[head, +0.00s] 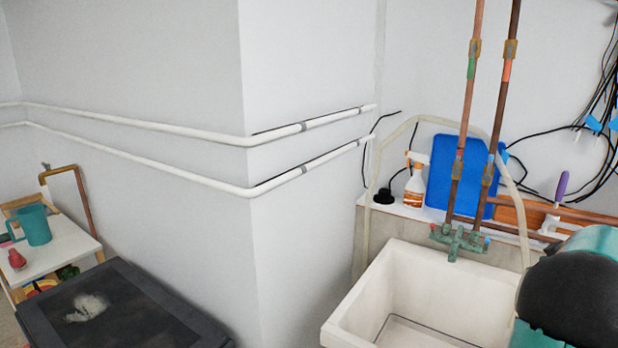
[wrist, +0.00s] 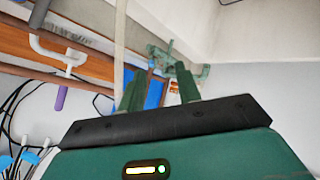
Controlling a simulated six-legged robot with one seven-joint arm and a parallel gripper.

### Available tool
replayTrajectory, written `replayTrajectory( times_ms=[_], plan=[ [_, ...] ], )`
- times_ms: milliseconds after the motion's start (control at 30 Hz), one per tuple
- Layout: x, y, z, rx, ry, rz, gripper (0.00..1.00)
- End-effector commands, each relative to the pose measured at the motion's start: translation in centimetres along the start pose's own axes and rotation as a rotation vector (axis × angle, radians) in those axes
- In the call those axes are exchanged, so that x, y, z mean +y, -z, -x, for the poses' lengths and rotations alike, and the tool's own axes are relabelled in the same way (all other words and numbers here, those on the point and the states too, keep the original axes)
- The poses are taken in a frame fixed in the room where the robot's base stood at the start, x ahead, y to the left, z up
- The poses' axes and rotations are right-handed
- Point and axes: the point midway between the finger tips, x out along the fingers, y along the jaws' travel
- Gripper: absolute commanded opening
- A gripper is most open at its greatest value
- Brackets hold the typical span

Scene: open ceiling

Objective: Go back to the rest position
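My gripper (wrist: 158,78) shows in the wrist view with its two green fingers apart and nothing held between them. Past the fingers are the blue board (wrist: 154,92), the greenish tap (wrist: 168,55) and the white sink (wrist: 250,40), which look tilted in this view. In the head view, a teal and black part of my arm fills the lower right corner, in front of the sink's right side. The gripper's fingers are not visible there.
The white sink (head: 352,318) stands below the copper pipes (head: 467,120) and tap (head: 458,240). A ledge behind it holds a spray bottle (head: 414,185) and the blue board (head: 440,165). White pipes (head: 150,131) run along the wall. A dark box (head: 130,305) and a small table (head: 60,250) stand left.

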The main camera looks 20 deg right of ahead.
Motion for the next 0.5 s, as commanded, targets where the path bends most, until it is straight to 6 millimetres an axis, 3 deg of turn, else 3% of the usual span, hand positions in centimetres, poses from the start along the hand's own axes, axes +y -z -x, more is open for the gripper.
replayTrajectory(
  times_ms=[133,500],
  plan=[
    [0.0,0.2,-0.2,0.002,0.000,0.001,0.34],
    [-1.3,11.3,2.2,0.182,-0.214,-0.015,0.34]
  ],
)
